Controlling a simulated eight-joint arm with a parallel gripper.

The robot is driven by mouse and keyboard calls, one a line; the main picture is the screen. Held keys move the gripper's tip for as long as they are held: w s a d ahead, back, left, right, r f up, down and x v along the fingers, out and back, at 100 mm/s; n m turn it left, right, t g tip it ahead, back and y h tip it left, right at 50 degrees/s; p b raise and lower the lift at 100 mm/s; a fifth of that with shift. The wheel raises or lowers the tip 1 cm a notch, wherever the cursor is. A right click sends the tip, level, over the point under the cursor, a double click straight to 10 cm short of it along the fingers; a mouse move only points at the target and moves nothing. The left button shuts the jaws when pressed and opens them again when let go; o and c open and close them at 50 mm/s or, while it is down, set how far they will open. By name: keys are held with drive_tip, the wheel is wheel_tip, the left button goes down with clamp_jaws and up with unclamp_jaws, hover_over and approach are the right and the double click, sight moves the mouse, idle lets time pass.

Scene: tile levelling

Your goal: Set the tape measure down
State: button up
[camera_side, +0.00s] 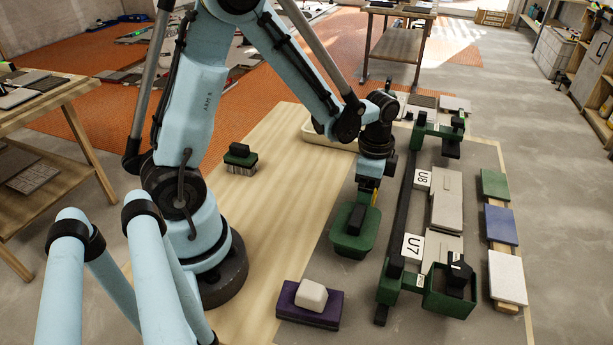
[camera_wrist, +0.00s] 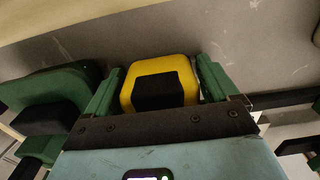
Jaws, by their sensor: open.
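The tape measure (camera_wrist: 160,82) is yellow with a black face. In the wrist view it sits between the two green fingers of my gripper (camera_wrist: 158,86). The fingers are open, one on each side of it, with narrow gaps showing. In the side view my gripper (camera_side: 368,186) is low over the grey work surface, behind a green tool with a black handle (camera_side: 354,231). Only a yellow sliver of the tape measure (camera_side: 375,196) shows there. Its underside is hidden, so I cannot tell how it rests.
The green tool also shows at left in the wrist view (camera_wrist: 45,98). A green-cornered frame with tiles labelled U8 (camera_side: 423,180) and U7 (camera_side: 413,247) lies to the right. A purple block with a white piece (camera_side: 311,295) is in front. A pale tray (camera_side: 325,137) is behind.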

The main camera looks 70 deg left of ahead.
drive_tip(key=shift+r, duration=0.1)
wheel_tip(320, 180, up, 12)
drive_tip(key=shift+f, duration=0.1)
drive_tip(key=shift+s+d+r+n+t, duration=0.2)
drive_tip(key=shift+s+r+n+t, duration=0.1)
drive_tip(key=shift+s+r+n, duration=0.15)
drive_tip(key=s+d+n+t, duration=0.2)
drive_tip(key=s+n+t, duration=0.3)
drive_tip(key=n, duration=0.3)
drive_tip(key=shift+s+d+r+t, duration=0.4)
drive_tip(key=shift+t, duration=0.4)
idle(0.6)
